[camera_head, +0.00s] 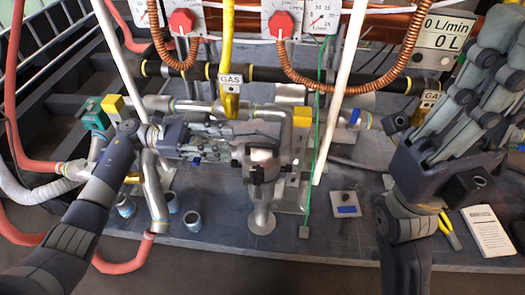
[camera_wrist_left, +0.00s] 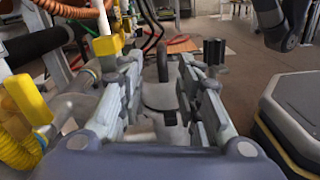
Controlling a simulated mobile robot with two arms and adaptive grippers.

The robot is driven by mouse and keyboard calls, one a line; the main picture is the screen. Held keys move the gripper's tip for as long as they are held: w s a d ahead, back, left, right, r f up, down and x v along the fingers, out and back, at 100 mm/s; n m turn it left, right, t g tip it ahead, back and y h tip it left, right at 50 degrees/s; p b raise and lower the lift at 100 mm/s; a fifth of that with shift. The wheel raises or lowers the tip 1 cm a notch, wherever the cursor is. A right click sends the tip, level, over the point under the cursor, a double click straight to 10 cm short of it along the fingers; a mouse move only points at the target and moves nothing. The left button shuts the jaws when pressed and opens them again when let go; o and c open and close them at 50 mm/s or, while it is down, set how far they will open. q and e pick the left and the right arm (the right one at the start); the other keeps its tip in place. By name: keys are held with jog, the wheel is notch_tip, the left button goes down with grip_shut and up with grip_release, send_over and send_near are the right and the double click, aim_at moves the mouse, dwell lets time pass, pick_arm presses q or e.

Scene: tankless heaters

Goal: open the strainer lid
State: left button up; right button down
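A grey metal fitting (camera_head: 262,158) stands upright on a round foot at the middle of the bench; it looks like the strainer, but its lid cannot be told apart clearly. My left gripper (camera_head: 262,142) reaches in from the left, its fingers level beside and over the fitting's top. In the left wrist view the left gripper (camera_wrist_left: 160,75) is open, with a clear gap between its fingers. A dark upright post (camera_wrist_left: 162,62) shows in that gap; contact cannot be told. My right gripper (camera_head: 485,65) points up at the right, away from the fitting; its finger gap is unclear.
Pipes with yellow valve handles (camera_head: 229,100) run behind the fitting. Grey cups (camera_head: 192,221) stand at front left. Yellow-handled pliers (camera_head: 450,232) and a white booklet (camera_head: 487,230) lie at right.

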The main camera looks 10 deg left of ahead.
aim_at(254, 145)
pick_arm(q)
jog(key=d+b, duration=0.1)
jog(key=d, duration=0.9)
jog(key=shift+s+d+b, duration=0.1)
jog(key=shift+d+b, duration=0.25)
jog(key=shift+d, duration=0.05)
jog(key=shift+r, duration=0.1)
grip_shut()
